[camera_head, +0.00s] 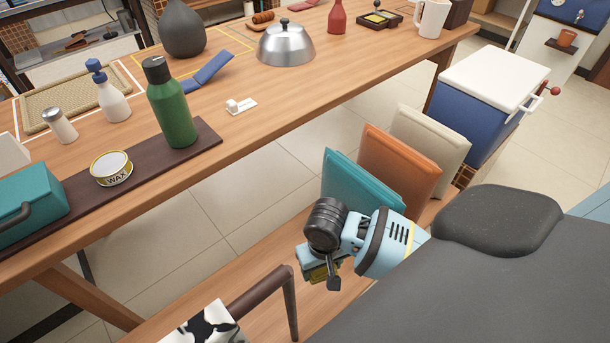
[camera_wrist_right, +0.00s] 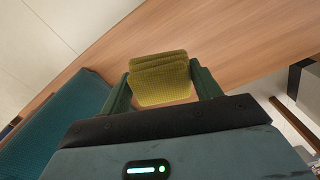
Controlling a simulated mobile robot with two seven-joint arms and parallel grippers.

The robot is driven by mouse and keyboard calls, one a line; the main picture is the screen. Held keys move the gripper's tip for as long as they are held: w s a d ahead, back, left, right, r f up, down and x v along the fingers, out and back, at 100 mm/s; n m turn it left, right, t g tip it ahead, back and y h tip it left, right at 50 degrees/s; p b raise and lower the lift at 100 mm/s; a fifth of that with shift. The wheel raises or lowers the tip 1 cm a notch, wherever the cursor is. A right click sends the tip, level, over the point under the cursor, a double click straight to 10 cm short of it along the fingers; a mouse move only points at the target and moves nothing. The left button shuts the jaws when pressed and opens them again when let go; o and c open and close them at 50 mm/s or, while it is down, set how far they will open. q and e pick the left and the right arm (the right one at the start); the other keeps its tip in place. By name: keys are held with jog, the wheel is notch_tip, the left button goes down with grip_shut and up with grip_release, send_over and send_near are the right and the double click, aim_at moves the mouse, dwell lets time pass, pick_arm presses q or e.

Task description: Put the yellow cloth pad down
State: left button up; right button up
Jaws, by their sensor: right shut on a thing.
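The yellow cloth pad (camera_wrist_right: 161,88) is a ribbed, folded, mustard-coloured piece. My right gripper (camera_wrist_right: 160,74) is shut on it, with one dark green finger on each side. The pad is in front of a wooden surface in the wrist view; the gap between them is hard to judge. In the head view my right gripper (camera_head: 322,275) is low, in front of the teal cushion and over the wooden bench (camera_head: 240,262). Only a little yellow shows there; the wrist hides most of the pad. My left gripper is not in view.
Teal (camera_head: 350,183), orange (camera_head: 400,158) and cream (camera_head: 432,135) cushions stand in a row beside the gripper. A chair with a cow-patterned seat (camera_head: 205,328) and brown arm (camera_head: 262,290) is at lower left. The long table (camera_head: 260,125) holds a green bottle (camera_head: 170,110) and wax tin (camera_head: 111,168).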

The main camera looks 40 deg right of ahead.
jog(key=f, duration=0.1)
jog(key=w+f+b, duration=0.1)
jog(key=f, duration=0.1)
jog(key=shift+w+d+f+m+b, duration=0.15)
jog(key=shift+w+d+m+b, duration=0.15)
jog(key=shift+d+b, duration=0.1)
jog(key=shift+w+d+f, duration=0.1)
jog(key=shift+w+f, duration=0.1)
jog(key=shift+f, duration=0.05)
jog(key=shift+w+d+b, duration=0.1)
jog(key=shift+w+b, duration=0.05)
jog(key=shift+b, duration=0.15)
jog(key=b, duration=0.2)
send_near(310, 289)
jog(key=shift+d+f, duration=0.4)
jog(key=shift+d, duration=0.2)
jog(key=shift+d+f, duration=0.4)
jog(key=shift+d, duration=0.2)
jog(key=shift+f, duration=0.6)
notch_tip(310, 289, down, 4)
jog(key=shift+r+b, duration=0.15)
jog(key=shift+b, duration=0.5)
